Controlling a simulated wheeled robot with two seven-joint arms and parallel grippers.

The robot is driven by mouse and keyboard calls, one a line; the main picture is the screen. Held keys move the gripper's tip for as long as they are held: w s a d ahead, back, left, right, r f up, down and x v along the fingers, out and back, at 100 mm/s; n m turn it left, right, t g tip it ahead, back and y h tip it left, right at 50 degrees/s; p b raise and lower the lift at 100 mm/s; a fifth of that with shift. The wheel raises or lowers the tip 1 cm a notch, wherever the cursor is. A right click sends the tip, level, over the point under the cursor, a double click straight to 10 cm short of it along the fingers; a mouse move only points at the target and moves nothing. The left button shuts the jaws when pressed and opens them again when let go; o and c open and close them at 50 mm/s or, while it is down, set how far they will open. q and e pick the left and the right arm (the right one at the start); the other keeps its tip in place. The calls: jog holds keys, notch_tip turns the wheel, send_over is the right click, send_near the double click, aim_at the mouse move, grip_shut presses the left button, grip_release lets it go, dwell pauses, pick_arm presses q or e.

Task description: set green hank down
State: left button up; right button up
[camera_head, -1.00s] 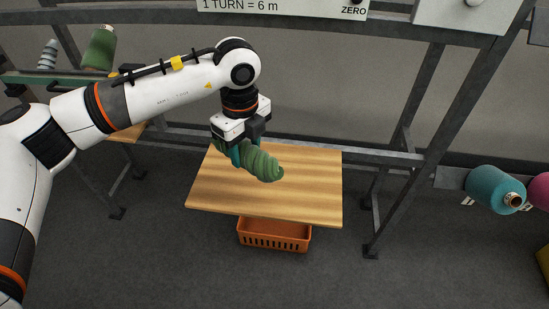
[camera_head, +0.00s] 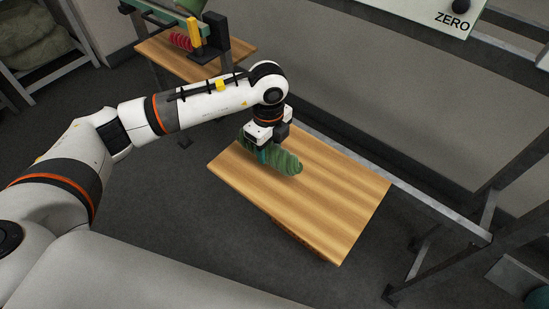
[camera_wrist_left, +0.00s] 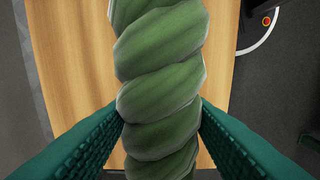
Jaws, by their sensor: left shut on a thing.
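The green hank (camera_head: 285,161) is a twisted roll of yarn over the left part of the wooden table (camera_head: 320,200) in the head view. My left gripper (camera_head: 264,153) is shut on it from above. In the left wrist view the hank (camera_wrist_left: 160,85) runs up the middle between the two teal ribbed fingers (camera_wrist_left: 160,125), with the table top (camera_wrist_left: 75,60) behind it. I cannot tell whether the hank touches the table. My right gripper is not in view.
A second wooden table (camera_head: 155,55) with a red coil (camera_head: 181,40) and a green-and-black device stands at the back left. A grey metal frame (camera_head: 400,195) runs along the table's far side. The table's right part is bare.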

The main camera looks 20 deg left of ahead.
aim_at(271, 146)
pick_arm(q)
notch_tip(271, 146, down, 5)
jog(key=shift+d+r, duration=0.1)
dwell(0.3)
jog(key=o, duration=1)
jog(key=shift+f, duration=0.2)
jog(key=shift+r, duration=0.1)
notch_tip(271, 146, up, 12)
jog(key=shift+r, duration=0.1)
jog(key=shift+d, duration=0.1)
